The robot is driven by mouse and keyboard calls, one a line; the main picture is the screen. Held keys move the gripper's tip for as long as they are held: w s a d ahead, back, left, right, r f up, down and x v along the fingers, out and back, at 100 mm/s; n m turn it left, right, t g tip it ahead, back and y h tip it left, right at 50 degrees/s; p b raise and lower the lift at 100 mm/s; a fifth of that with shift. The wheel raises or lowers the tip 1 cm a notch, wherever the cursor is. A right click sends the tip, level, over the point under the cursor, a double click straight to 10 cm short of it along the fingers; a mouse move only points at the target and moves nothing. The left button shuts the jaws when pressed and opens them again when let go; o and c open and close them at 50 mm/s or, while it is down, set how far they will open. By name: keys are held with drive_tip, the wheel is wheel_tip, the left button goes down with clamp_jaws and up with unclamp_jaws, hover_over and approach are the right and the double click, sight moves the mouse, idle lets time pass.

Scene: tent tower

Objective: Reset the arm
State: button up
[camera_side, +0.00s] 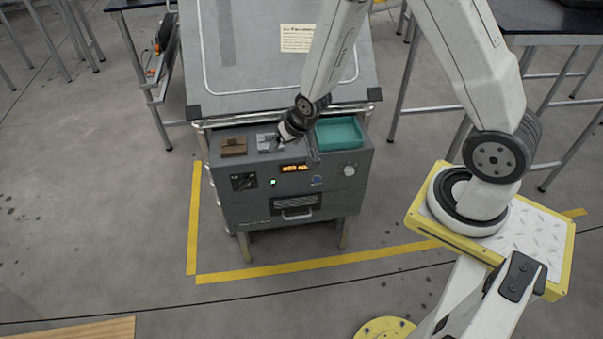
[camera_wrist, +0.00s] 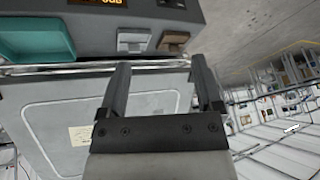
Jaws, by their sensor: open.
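My gripper (camera_side: 288,135) hangs at the end of the arm over the top of a grey machine (camera_side: 320,190), near the grey block (camera_side: 268,142). In the wrist view my gripper (camera_wrist: 162,75) has its two dark fingers apart, with nothing between them. Beyond the fingertips lie the grey block (camera_wrist: 133,40) and a brown block (camera_wrist: 173,40) on the machine's ledge. I cannot tell from the side view whether the fingers touch anything.
A teal tray (camera_side: 340,133) sits on the machine's right side; it also shows in the wrist view (camera_wrist: 35,40). A sloped grey panel (camera_side: 260,60) rises behind. Metal-legged tables (camera_side: 545,20) stand around. Yellow tape (camera_side: 320,262) marks the open floor in front.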

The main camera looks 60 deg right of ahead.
drive_tip(key=s+a+r+n+g, duration=0.2)
drive_tip(key=s+r+n, duration=0.2)
drive_tip(key=s+r, duration=0.7)
drive_tip(key=shift+s+a+r+g, duration=0.25)
drive_tip(key=shift+s+a+g, duration=0.15)
drive_tip(key=shift+s, duration=0.45)
idle(1.3)
